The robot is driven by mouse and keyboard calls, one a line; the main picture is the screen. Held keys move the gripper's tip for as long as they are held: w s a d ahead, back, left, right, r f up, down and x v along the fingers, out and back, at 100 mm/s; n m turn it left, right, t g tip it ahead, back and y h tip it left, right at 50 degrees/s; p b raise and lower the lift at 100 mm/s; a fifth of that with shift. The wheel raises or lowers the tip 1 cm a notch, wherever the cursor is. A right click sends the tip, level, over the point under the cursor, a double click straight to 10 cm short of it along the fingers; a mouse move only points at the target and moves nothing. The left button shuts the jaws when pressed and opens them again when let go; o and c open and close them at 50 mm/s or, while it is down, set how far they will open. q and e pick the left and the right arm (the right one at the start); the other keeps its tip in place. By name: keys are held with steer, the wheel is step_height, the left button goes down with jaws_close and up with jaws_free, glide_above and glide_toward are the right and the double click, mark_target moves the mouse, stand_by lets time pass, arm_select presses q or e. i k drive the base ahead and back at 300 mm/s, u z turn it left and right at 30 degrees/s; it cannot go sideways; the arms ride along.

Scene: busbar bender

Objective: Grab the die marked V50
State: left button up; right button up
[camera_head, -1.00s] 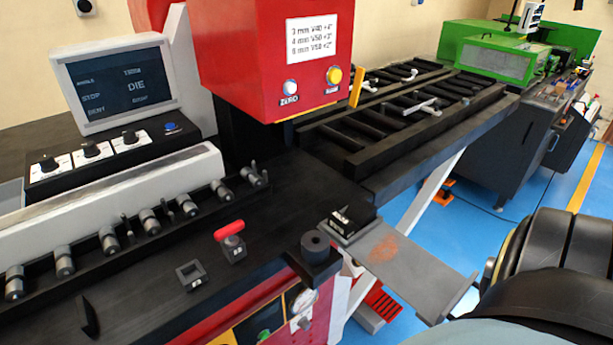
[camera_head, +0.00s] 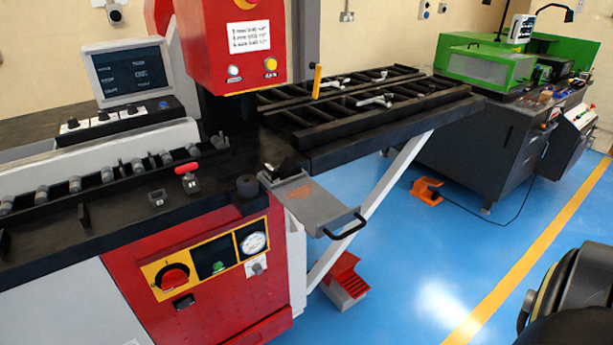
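No label reading V50 on a die can be made out. A small black block (camera_head: 290,166) sits at the inner end of a grey side shelf (camera_head: 315,203); its marking is too small to read. On the black machine bed stand a small dark square piece (camera_head: 157,198) with a pale label and a dark block with a red handle (camera_head: 188,180). A black cylinder (camera_head: 247,187) stands at the bed's front right corner. Neither gripper shows; only a dark rounded part, probably of my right arm, is at the lower right edge.
The red press head (camera_head: 234,50) overhangs the bed, with a screen (camera_head: 127,72) at left. A black roller table (camera_head: 370,105) extends right on a slanted leg. A red pedal (camera_head: 345,280) and an orange pedal (camera_head: 425,192) stand on the blue floor, open at right.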

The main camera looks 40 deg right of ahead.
mark_target(290, 167)
steer(key=z, duration=0.75)
steer(key=i, duration=0.35)
steer(key=z, duration=0.05)
